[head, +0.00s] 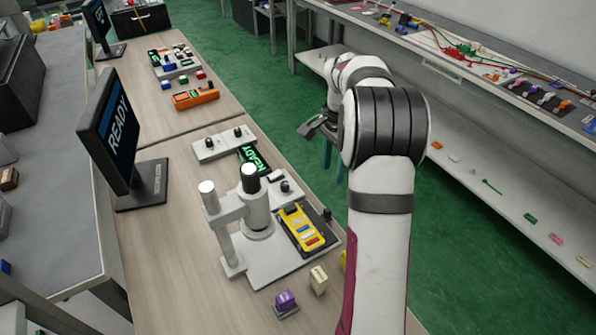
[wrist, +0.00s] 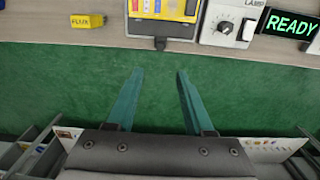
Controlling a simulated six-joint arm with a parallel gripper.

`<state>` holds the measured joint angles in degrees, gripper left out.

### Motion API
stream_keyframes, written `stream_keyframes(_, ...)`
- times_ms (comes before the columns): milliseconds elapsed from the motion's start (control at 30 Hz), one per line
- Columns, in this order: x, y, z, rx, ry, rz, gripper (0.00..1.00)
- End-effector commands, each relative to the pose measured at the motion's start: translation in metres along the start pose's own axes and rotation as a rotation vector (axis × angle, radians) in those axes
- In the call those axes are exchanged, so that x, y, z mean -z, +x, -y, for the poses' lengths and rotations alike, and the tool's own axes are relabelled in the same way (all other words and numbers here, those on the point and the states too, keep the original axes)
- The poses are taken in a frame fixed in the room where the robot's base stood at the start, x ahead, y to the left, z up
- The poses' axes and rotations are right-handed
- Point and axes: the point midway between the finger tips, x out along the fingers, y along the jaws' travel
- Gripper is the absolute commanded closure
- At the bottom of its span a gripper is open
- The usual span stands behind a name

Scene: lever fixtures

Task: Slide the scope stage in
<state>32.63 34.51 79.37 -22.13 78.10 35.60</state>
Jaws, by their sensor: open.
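The scope (head: 254,200) is a white and grey microscope stand on the wooden bench. Its stage (head: 322,243) is a dark plate carrying a yellow slide holder (head: 296,218), and it lies beside the scope column toward the bench's right edge. A small dark knob (head: 327,214) stands on the stage's outer edge. In the wrist view the stage (wrist: 185,31) is at the top, with its knob (wrist: 160,43) at the bench edge. My gripper (wrist: 159,70) is open and empty over the green floor, apart from the knob. In the head view my gripper (head: 312,127) is beyond the bench edge.
A lamp control box (wrist: 228,27) and a READY display (wrist: 289,24) are right of the stage in the wrist view. A purple block (head: 286,300) and a cream block (head: 318,280) stand near the scope. The aisle floor is clear.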

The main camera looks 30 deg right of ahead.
Motion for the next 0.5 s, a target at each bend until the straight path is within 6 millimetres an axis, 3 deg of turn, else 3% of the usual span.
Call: stream_keyframes(500, -0.002, 0.132, 0.0, -0.002, -0.004, 0.002, 0.47)
